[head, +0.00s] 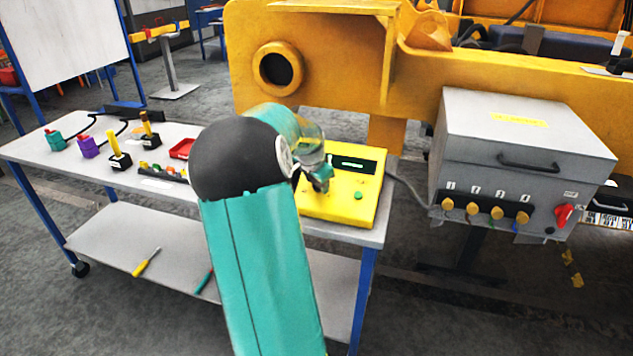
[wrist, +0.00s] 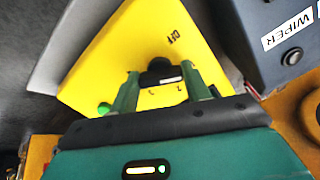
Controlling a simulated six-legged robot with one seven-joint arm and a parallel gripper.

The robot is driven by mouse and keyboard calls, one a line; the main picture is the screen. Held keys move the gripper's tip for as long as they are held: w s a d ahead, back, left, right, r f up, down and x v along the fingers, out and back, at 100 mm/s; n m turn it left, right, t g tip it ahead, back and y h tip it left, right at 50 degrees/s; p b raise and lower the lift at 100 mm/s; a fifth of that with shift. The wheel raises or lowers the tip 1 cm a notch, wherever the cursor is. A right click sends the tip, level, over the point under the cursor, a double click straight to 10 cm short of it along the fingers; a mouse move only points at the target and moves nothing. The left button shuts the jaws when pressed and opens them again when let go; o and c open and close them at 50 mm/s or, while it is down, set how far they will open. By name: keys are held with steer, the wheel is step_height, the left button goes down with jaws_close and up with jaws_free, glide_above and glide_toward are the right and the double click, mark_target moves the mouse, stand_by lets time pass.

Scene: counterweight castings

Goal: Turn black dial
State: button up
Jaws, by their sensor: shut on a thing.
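The black dial (wrist: 160,71) sits on the yellow control box, between the green fingers of my gripper (wrist: 161,85) in the wrist view. The fingers are closed on the dial from both sides. The yellow box (wrist: 115,60) carries an "OFF" mark beyond the dial and a green button (wrist: 104,108) to the left. In the head view the yellow box (head: 340,208) stands on the right end of the table, with a dark display and a green button (head: 358,195). My gripper (head: 322,183) is over the box's left part there, and my arm hides the dial.
The table (head: 60,165) also holds several coloured connectors, a red tray (head: 183,149) and a rack. A grey box (head: 525,135) with several knobs and a red switch (head: 563,214) stands to the right. A large yellow casting (head: 330,50) rises behind the table.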

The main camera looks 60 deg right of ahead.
steer(key=shift+m, duration=0.3)
steer(key=o, duration=1)
steer(key=shift+c, duration=0.2)
steer(key=v, duration=1.4)
steer(key=shift+s, duration=0.1)
